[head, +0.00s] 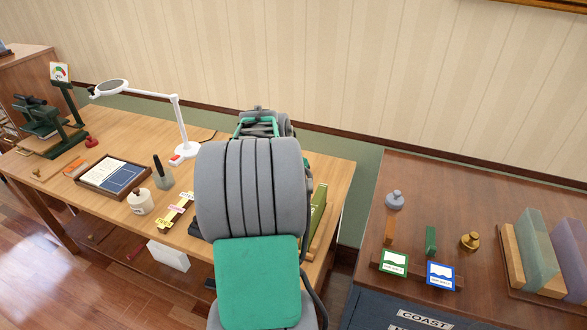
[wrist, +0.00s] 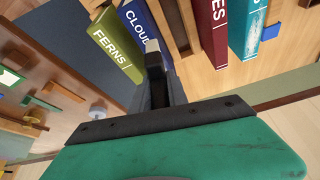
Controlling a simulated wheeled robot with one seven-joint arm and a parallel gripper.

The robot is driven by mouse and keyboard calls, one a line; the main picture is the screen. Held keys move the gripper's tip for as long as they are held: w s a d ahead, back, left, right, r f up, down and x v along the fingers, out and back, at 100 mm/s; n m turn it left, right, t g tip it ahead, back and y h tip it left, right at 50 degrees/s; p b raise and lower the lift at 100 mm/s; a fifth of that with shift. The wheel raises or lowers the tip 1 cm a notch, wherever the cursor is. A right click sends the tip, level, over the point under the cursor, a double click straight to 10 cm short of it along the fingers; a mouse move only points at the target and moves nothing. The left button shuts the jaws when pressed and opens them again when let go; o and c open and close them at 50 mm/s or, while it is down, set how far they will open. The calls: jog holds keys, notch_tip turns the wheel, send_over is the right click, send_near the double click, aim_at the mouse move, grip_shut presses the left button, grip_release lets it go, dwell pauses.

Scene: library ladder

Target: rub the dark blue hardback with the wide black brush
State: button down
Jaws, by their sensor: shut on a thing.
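A blue hardback with a spine lettered "CLOUD" (wrist: 138,22) stands in a row of books in the wrist view; I take it for the dark blue hardback. My gripper (wrist: 154,52) reaches in front of its lower end, its dark fingers close together. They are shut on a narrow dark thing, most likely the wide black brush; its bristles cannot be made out. Whether it touches the book I cannot tell. In the head view my arm hides the gripper and most of the books.
An olive book lettered "FERNS" (wrist: 116,45) stands left of the blue one; a maroon book (wrist: 213,30) and a teal book (wrist: 248,25) stand right. The desk (head: 110,150) bears a lamp (head: 180,125), a tray (head: 82,183) and a jar (head: 140,203). A darker table (head: 440,190) is at right.

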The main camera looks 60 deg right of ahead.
jog(key=shift+f, duration=0.65)
jog(key=shift+d+f, duration=0.1)
jog(key=shift+f, duration=0.05)
jog(key=shift+w+d+f+p, duration=0.1)
jog(key=shift+w+d+p, duration=0.25)
jog(key=shift+d, duration=1.3)
jog(key=shift+w+d+r+p, duration=0.15)
jog(key=shift+d+p, duration=0.4)
jog(key=shift+d, duration=1.1)
jog(key=shift+w+d+f+p, duration=0.2)
jog(key=shift+d+p, duration=0.25)
jog(key=shift+d, duration=1.2)
jog(key=shift+w+f, duration=0.1)
jog(key=shift+s+a+b, duration=0.25)
jog(key=shift+a+b, duration=0.2)
jog(key=shift+a, duration=1.2)
jog(key=shift+s+a+b, duration=0.25)
jog(key=shift+a+b, duration=0.15)
jog(key=shift+a, duration=1.25)
jog(key=shift+s+a+b, duration=0.25)
jog(key=shift+a+b, duration=0.2)
jog(key=shift+a, duration=1.2)
jog(key=shift+a+r+p, duration=0.1)
jog(key=shift+r+p, duration=2.1)
jog(key=shift+r, duration=1.95)
